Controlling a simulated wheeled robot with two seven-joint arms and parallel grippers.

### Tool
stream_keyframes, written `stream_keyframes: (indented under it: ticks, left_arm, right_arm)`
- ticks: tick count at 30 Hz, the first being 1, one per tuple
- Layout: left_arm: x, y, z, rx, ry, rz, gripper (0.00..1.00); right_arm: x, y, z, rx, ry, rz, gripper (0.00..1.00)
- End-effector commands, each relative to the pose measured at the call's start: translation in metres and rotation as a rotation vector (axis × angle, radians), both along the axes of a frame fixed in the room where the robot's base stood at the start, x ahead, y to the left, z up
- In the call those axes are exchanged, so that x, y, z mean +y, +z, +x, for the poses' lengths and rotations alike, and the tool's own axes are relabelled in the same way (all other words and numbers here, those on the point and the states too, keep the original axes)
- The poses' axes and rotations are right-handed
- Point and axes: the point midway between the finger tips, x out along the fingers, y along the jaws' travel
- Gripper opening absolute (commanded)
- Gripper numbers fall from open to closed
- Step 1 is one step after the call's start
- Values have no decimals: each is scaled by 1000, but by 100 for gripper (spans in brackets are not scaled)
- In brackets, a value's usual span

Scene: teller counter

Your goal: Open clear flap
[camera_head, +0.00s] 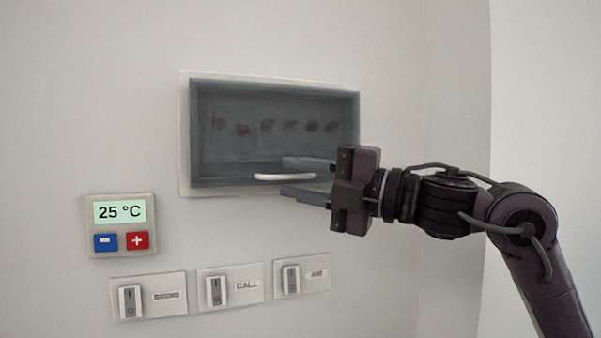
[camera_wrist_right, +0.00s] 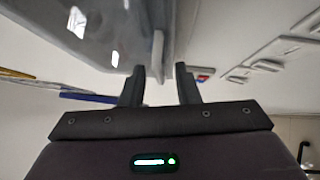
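The clear flap (camera_head: 275,105) covers a grey wall box in the head view and appears closed. A white bar handle (camera_head: 270,177) runs along its lower edge. My right gripper (camera_head: 286,177) reaches in from the right with its fingers parted, one above and one below the handle's right part. In the right wrist view, the handle (camera_wrist_right: 158,50) shows edge-on just beyond and between the two dark fingers (camera_wrist_right: 160,75). A gap remains between the fingers; no grip on the handle shows. My left gripper is in neither view.
Behind the flap is a row of several small dark and red items (camera_head: 243,130). Below left are a thermostat (camera_head: 120,212) reading 25 °C and three rocker switches, the middle one marked CALL (camera_head: 230,287). The wall left of the box is bare.

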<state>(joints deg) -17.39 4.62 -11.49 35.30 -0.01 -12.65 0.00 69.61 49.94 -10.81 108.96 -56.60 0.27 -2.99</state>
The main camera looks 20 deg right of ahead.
Motion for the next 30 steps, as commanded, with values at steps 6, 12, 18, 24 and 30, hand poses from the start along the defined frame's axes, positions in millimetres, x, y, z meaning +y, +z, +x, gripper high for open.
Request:
stream_keyframes:
  ticks: [6,12,18,24,30]
  left_arm:
    - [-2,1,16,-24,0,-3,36]
    - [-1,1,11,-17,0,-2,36]
    - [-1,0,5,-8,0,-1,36]
    - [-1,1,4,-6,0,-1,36]
    - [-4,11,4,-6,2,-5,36]
  right_arm:
    - [0,0,0,0,0,0,29]
    - [0,0,0,0,0,0,3]
    - [0,0,0,1,0,-1,0]
    - [-1,0,0,3,0,-1,0]
    - [-11,4,-2,44,-3,-5,0]
